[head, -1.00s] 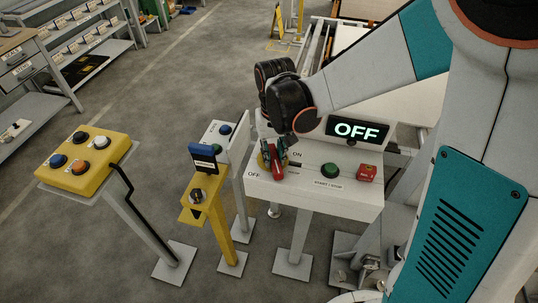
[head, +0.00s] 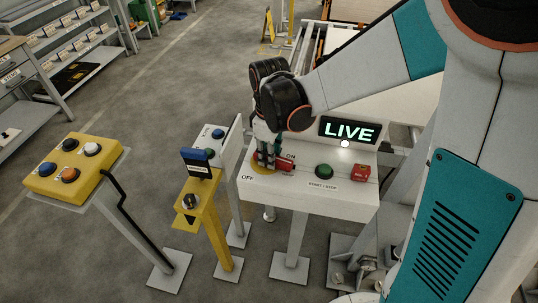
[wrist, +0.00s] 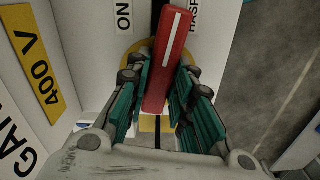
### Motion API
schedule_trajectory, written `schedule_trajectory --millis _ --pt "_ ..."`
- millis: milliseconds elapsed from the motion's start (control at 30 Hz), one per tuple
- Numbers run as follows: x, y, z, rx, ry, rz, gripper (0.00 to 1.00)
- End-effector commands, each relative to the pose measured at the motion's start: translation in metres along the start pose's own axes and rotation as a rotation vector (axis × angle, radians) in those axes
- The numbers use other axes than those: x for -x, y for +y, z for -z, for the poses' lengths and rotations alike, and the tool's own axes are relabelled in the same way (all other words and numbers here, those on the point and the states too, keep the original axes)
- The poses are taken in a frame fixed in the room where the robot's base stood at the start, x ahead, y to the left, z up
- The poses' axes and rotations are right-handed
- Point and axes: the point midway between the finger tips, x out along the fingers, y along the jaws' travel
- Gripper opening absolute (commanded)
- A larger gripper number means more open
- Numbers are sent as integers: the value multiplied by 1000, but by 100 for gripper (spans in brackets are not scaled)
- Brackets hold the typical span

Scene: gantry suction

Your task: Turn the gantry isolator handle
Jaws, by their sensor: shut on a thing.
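The red isolator handle (head: 285,165) sits on a round yellow plate on the white sloping console panel (head: 315,198). It points right, close by the ON label, in the head view. In the wrist view the handle (wrist: 170,50) runs up between the fingers, with a white stripe along it. My gripper (head: 266,165) is shut on the handle from above, a teal-padded finger (wrist: 158,100) on each side. It hides part of the yellow plate. The display (head: 348,129) reads LIVE, and a white lamp is lit below it.

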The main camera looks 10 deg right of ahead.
Motion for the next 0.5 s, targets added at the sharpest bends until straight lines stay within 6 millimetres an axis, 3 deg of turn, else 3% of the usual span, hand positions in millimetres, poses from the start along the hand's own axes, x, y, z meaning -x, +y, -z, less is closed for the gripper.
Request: schedule_trajectory --millis 500 --pt "0 2 0 199 -1 0 0"
